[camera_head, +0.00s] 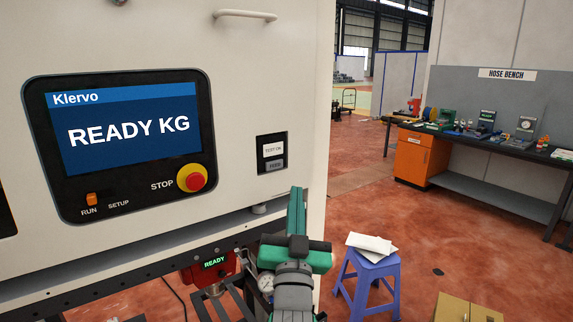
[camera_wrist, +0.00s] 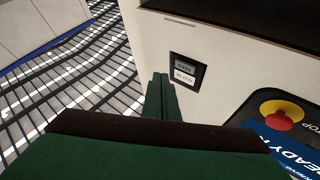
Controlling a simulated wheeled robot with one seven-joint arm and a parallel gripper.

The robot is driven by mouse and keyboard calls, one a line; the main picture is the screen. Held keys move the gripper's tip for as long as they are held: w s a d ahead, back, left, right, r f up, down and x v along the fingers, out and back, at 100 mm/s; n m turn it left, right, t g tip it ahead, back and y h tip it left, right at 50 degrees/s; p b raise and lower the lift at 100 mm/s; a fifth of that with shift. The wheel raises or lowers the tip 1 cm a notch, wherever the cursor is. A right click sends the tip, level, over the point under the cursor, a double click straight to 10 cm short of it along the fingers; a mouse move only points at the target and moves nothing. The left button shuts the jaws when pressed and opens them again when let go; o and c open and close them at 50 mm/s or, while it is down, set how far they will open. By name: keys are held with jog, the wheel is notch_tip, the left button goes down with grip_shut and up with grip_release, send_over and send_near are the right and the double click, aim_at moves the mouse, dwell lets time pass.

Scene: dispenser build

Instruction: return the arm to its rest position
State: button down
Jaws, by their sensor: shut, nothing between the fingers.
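My gripper (camera_head: 297,197) is in front of the cream machine, below and right of its rocker switch. Its green fingers are shut together with nothing between them. In the wrist view my gripper (camera_wrist: 160,82) points at the machine's panel near the small switch (camera_wrist: 186,72). The arm reaches up from the bottom of the head view. The machine's screen (camera_head: 128,130) reads "Klervo" and "READY KG". I cannot tell whether the fingertips touch the panel.
A red and yellow STOP button (camera_head: 192,178) and an orange RUN/SETUP knob (camera_head: 91,199) sit on the panel. A red "READY" unit (camera_head: 208,268) hangs below. A purple stool (camera_head: 366,285) with white sheets (camera_head: 371,243) stands right. The hose bench (camera_head: 480,140) is further back.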

jog(key=s+f+n+g, duration=0.1)
jog(key=s+f, duration=0.4)
jog(key=f, duration=0.6)
jog(key=s+f+g, duration=0.2)
jog(key=s+f, duration=0.3)
jog(key=f, duration=0.6)
jog(key=s+f+n+g, duration=0.1)
jog(key=s+f, duration=0.4)
jog(key=f, duration=0.7)
jog(key=s+f+g, duration=0.1)
jog(key=s+f, duration=0.3)
jog(key=s, duration=0.6)
jog(key=s+f+g, duration=0.1)
jog(key=s+f, duration=0.3)
jog(key=s, duration=0.6)
jog(key=s+f+g, duration=0.2)
jog(key=s+f, duration=0.1)
jog(key=s, duration=0.7)
jog(key=shift+s+a+f+n, duration=0.2)
jog(key=shift+s+f+n, duration=0.15)
jog(key=shift+f+n, duration=0.05)
